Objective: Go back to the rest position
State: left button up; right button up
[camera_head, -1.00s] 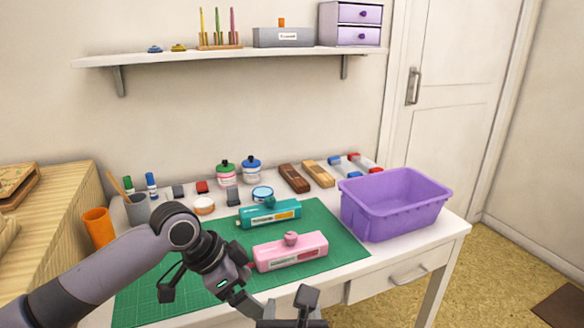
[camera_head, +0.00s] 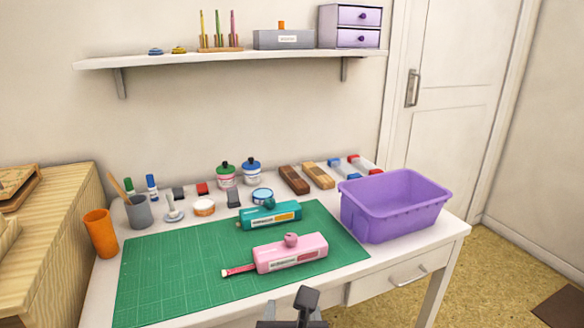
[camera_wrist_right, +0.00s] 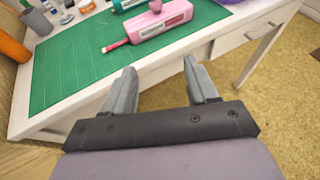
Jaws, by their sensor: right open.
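My right gripper (camera_head: 292,312) shows at the bottom edge of the head view, in front of the table's front edge. In the right wrist view its two fingers (camera_wrist_right: 160,90) are apart with nothing between them. My left gripper is out of the head view. A pink inkpad case (camera_head: 291,254) with a knob on top lies on the green cutting mat (camera_head: 170,275), and a thin red stick-like piece (camera_head: 238,270) juts from its left end. A teal case (camera_head: 270,216) lies behind it. Both are clear of my right gripper.
A purple bin (camera_head: 395,205) stands at the table's right. Ink bottles, jars and wooden blocks (camera_head: 318,175) line the back. An orange cup (camera_head: 100,233) and a grey pen cup (camera_head: 139,212) stand at the left. The mat's left half is bare.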

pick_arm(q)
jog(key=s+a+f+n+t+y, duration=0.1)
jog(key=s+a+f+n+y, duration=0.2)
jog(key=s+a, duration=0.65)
pick_arm(e)
jog(key=s+a+f+m+g+y, duration=0.35)
jog(key=f+m, duration=0.25)
jog(key=m, duration=0.2)
jog(key=s+d+f+m+y, duration=0.2)
jog(key=s+d+f+m, duration=0.2)
jog(key=d+f+m, duration=1.1)
jog(key=s+d+f+m+h, duration=0.25)
jog(key=s+d+m, duration=0.4)
jog(key=m, duration=0.35)
pick_arm(q)
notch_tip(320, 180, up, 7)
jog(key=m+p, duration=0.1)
jog(key=p, duration=0.7)
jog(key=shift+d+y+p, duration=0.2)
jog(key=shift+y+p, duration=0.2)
pick_arm(e)
notch_tip(320, 180, up, 7)
jog(key=d, duration=0.2)
jog(key=shift+s+d+r+m+h, duration=0.2)
jog(key=shift+m+h, duration=0.1)
jog(key=shift+h, duration=0.1)
jog(key=shift+f, duration=0.1)
